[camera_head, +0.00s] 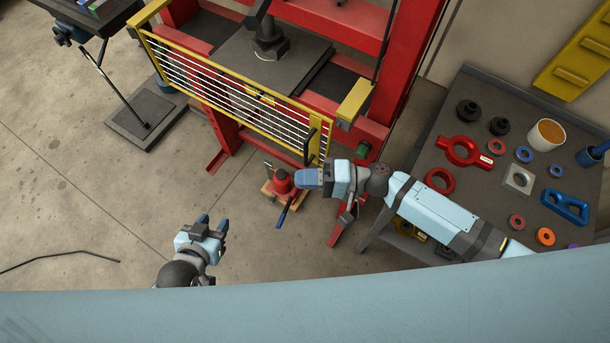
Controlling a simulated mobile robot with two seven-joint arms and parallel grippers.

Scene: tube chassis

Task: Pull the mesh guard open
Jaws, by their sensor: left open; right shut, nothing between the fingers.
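The mesh guard (235,95) is a yellow frame with pale horizontal bars across the front of a red press (400,60). A dark upright handle (308,146) is on its right end. My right gripper (306,178) is shut and empty, its blue fingertips just below the handle in the picture. I cannot tell whether they touch it; a gap seems to show. My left gripper (212,224) is open and empty over the floor, well below and left of the guard.
A red jack (281,182) with a blue lever stands on the floor beside my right gripper. A dark workbench (470,185) with several rings, a cup and tools is at right. A black-topped stand is at upper left. The floor at left is mostly clear.

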